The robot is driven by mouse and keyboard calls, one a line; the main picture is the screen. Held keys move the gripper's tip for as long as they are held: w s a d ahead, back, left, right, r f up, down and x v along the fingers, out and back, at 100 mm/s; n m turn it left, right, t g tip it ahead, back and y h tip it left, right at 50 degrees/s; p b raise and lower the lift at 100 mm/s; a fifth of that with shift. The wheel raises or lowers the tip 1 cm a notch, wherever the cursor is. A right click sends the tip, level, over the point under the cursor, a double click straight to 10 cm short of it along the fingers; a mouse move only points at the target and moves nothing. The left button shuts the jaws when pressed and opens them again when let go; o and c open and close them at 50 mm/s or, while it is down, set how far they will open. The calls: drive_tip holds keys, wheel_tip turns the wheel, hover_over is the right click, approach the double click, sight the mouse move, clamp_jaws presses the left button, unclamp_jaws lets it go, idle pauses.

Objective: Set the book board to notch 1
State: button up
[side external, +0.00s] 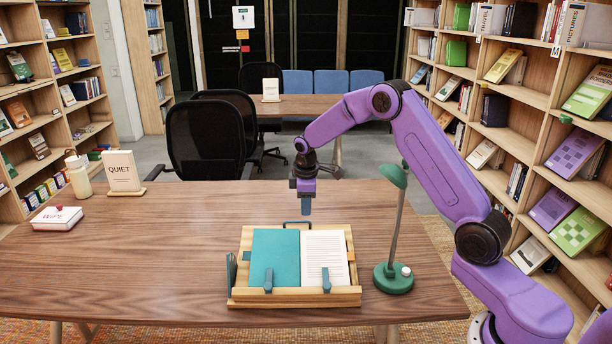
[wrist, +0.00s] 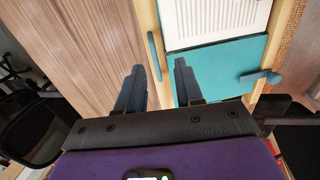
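The wooden book board (side external: 244,248) stands on the desk with an open book on it, a teal page (side external: 274,257) at left and a white printed page (side external: 325,260) at right. Blue clips (side external: 268,280) hold the pages along the front ledge. A thin blue handle (side external: 297,224) stands at the board's back edge; in the wrist view the handle (wrist: 154,57) lies ahead of the gap between my fingers. My gripper (side external: 306,208) is just above and behind the handle, pointing down. Its fingers are apart and empty in the wrist view (wrist: 157,75). I cannot make out the notches or their numbers.
A green desk lamp (side external: 394,278) stands close to the board's right. A dark piece (side external: 232,270) is at the board's left side. A QUIET sign (side external: 122,172), a bottle (side external: 78,178) and a white box (side external: 57,218) sit far left. The desk left of the board is clear.

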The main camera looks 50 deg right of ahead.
wheel_tip(320, 180, up, 11)
drive_tip(key=s+a, duration=0.1)
drive_tip(key=shift+s+a, duration=0.3)
drive_tip(key=shift+a, duration=0.05)
drive_tip(key=s+a+r+n+y, duration=0.1)
drive_tip(key=s+a+r+n, duration=0.1)
drive_tip(key=s+a, duration=1.4)
drive_tip(key=s+d+f, duration=0.1)
drive_tip(key=s, duration=1.1)
drive_tip(key=s+d+f+n+g+y, duration=0.1)
drive_tip(key=s+f, duration=0.1)
drive_tip(key=s, duration=1.1)
drive_tip(key=shift+f+n, duration=0.2)
drive_tip(key=shift+n, duration=0.1)
